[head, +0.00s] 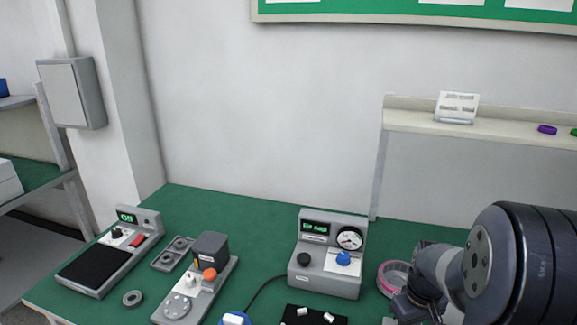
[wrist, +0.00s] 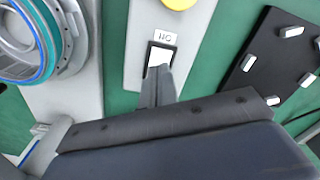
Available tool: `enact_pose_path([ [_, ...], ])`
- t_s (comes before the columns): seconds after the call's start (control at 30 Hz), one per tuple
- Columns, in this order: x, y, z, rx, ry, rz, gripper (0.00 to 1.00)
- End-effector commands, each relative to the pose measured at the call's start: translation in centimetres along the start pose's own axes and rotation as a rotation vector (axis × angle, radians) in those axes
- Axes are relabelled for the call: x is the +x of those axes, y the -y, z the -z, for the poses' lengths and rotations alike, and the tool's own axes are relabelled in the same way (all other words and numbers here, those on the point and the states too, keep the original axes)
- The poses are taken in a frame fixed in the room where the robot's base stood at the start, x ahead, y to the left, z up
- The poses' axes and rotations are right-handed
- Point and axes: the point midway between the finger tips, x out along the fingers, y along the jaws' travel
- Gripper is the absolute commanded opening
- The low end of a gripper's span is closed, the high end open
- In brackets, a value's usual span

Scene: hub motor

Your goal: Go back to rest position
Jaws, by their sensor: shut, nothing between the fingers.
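My gripper (wrist: 160,76) shows in the wrist view with its fingers together and nothing between them. In the head view my arm comes in from the right and bends down to the bottom edge; the fingertips cannot be made out there.
A grey round part with a teal ring (wrist: 47,40) is left in the wrist view; a black plate (wrist: 262,62) with several small white pieces is right. In the head view, a gauge box (head: 330,262), a pink-rimmed part (head: 393,266) and a shelf (head: 500,122) stand near my arm.

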Motion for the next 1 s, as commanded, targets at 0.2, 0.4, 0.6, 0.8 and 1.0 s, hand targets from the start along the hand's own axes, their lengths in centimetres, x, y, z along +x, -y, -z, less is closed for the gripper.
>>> enact_pose_path([
  [0.2,3.3,0.0,0.0,0.000,0.001,0.001,0.00],
  [0.4,-0.8,0.0,0.0,0.000,-0.002,-0.001,0.00],
  [0.6,-3.6,0.0,0.0,0.000,-0.001,-0.001,0.00],
  [0.8,-5.7,0.0,0.0,0.000,0.000,0.000,0.00],
  [1.0,-6.5,0.0,0.0,0.000,0.000,0.000,0.00],
])
